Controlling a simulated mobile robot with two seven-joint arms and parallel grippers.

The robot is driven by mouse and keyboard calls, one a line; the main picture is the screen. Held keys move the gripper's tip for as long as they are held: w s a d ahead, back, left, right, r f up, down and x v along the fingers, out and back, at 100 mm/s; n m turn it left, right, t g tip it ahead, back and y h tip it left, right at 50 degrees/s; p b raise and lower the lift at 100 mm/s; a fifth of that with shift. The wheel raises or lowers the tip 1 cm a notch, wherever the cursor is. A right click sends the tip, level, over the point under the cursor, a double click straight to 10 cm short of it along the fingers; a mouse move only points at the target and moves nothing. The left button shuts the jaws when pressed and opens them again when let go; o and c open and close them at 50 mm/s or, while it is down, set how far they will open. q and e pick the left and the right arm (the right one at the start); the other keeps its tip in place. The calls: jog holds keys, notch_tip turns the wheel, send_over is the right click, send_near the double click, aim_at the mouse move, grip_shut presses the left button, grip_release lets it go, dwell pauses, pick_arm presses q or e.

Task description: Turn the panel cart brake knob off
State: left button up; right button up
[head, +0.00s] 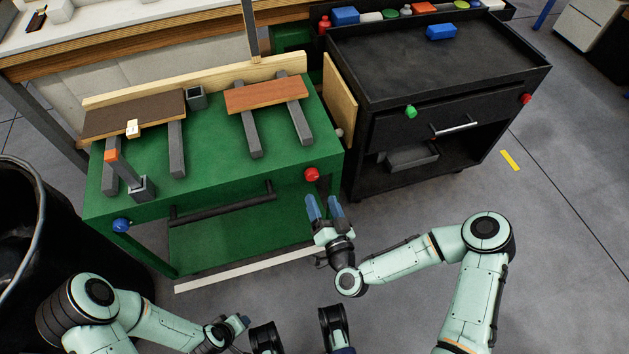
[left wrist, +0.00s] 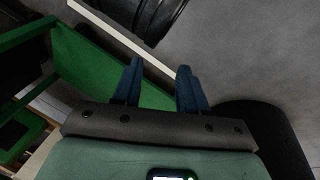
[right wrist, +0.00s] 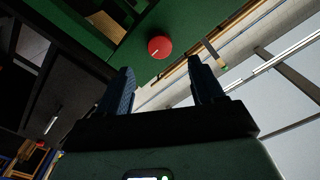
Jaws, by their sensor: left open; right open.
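The green panel cart (head: 215,150) stands at the centre left in the head view. A red knob (head: 311,174) is on its front at the right, and a blue knob (head: 121,225) is at the left. I cannot tell from labels which is the brake. My right gripper (head: 323,204) is open and empty, just in front of and below the red knob. In the right wrist view the red knob (right wrist: 160,47), with a pale line on its face, shows ahead between the fingers, apart from them. My left gripper (head: 240,322) is open and empty, low in front of the cart.
Panels (head: 265,93) and grey bars lie on the cart's top. A black handle (head: 222,204) crosses its front. A black cart (head: 435,75) with a green knob (head: 411,111) and another red knob (head: 526,98) stands close on the right. A black bin (head: 42,230) is at the left.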

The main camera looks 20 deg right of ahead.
aim_at(312, 178)
jog(key=w+b, duration=0.1)
jog(key=w, duration=0.5)
jog(key=shift+w+a+f, duration=0.1)
jog(key=shift+w, duration=0.15)
pick_arm(q)
jog(key=shift+a+f, duration=0.25)
jog(key=shift+f, duration=0.35)
jog(key=shift+a+f, duration=0.25)
jog(key=shift+f, duration=0.35)
pick_arm(e)
jog(key=shift+w, duration=0.7)
jog(key=c, duration=1.1)
